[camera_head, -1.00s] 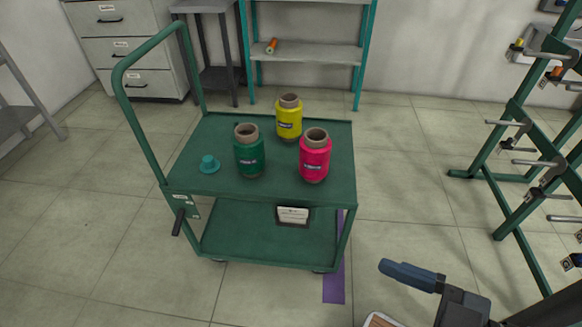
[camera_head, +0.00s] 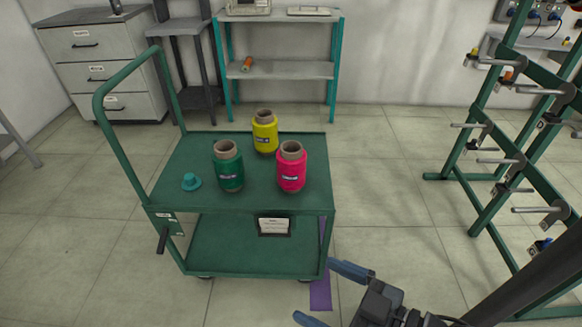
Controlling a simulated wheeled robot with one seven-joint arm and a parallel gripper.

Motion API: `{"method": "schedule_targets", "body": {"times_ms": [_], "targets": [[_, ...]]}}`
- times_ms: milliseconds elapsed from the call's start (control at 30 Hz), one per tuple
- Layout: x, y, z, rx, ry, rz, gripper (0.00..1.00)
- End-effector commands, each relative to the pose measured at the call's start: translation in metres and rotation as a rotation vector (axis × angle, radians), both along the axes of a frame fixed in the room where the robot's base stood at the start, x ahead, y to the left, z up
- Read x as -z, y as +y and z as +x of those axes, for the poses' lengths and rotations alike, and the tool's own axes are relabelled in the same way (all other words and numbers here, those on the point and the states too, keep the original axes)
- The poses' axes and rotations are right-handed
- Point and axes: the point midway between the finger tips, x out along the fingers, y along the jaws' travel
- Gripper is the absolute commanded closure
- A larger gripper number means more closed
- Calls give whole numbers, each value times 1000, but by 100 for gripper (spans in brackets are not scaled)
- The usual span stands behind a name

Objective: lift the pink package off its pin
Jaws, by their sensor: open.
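The pink package (camera_head: 292,169) is a spool with a brown core. It stands upright at the right side of the green cart's top shelf (camera_head: 258,200). Any pin inside it is hidden. A green package (camera_head: 228,170) stands to its left and a yellow package (camera_head: 265,134) stands behind. My gripper (camera_head: 330,294) is at the bottom of the view, in front of the cart's right front corner. Its two blue fingers are apart with nothing between them. It is clear of the pink package.
The cart's handle (camera_head: 134,69) rises at the left. A green rack with metal pins (camera_head: 497,150) stands at the right. Floor (camera_head: 390,200) between cart and rack is clear.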

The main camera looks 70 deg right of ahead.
Motion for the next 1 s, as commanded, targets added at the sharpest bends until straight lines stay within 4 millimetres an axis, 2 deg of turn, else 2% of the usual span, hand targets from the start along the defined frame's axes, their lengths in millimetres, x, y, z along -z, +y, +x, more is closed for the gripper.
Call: {"method": "schedule_targets", "body": {"times_ms": [167,267,500,700,800,900,1000], "targets": [[30,-39,42,121,-45,-19,0],[47,-69,67,201,-68,-31,0],[73,-159,126,398,-122,-58,0],[76,-248,164,563,-161,-75,0],[74,-287,176,629,-176,-81,0],[71,-315,182,676,-184,-83,0],[70,-331,185,702,-190,-85,0]]}}
